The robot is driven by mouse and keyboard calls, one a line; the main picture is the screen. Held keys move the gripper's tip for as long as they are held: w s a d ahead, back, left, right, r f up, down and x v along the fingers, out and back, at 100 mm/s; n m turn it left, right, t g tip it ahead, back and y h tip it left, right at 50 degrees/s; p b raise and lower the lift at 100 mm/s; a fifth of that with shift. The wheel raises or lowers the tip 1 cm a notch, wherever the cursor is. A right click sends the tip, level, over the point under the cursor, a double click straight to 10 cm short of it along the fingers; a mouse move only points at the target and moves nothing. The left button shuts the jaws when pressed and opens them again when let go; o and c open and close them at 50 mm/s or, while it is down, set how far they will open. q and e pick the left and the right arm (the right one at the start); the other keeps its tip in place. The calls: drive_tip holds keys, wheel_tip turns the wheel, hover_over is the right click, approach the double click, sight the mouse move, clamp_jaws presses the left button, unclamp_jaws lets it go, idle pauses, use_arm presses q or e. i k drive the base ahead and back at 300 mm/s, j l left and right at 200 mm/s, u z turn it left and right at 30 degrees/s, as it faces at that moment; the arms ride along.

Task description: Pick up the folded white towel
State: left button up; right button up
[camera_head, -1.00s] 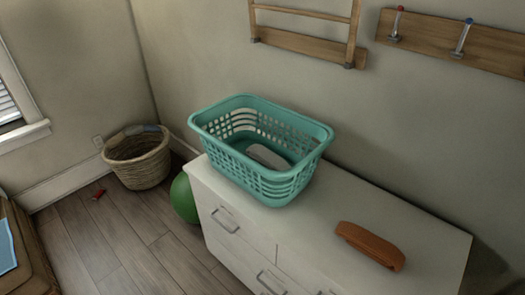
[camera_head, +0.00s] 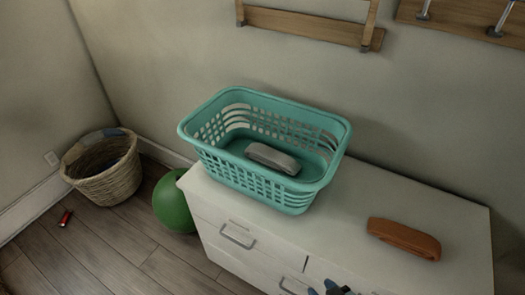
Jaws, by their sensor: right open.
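The folded white towel (camera_head: 272,157) looks pale grey and lies inside the teal laundry basket (camera_head: 262,185), on its floor. The basket stands on the white dresser (camera_head: 335,235) near its left end. Only the tips of my right gripper (camera_head: 332,289) show, dark with blue, at the bottom edge in front of the dresser's drawers. It is open, apart from the towel and the basket, and below them in the picture. My left gripper is not in view.
A brown folded item (camera_head: 404,238) lies on the dresser's right part, with bare top between it and the basket. A green ball (camera_head: 174,203) and a wicker basket (camera_head: 103,172) are on the floor at left. A wooden rack (camera_head: 305,26) hangs on the wall above.

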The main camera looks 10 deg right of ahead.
sight(272, 158)
drive_tip(key=i+j, duration=0.2)
drive_tip(key=j, duration=0.15)
drive_tip(key=i+j+z, duration=0.15)
drive_tip(key=i+j, duration=0.2)
drive_tip(key=j, duration=0.35)
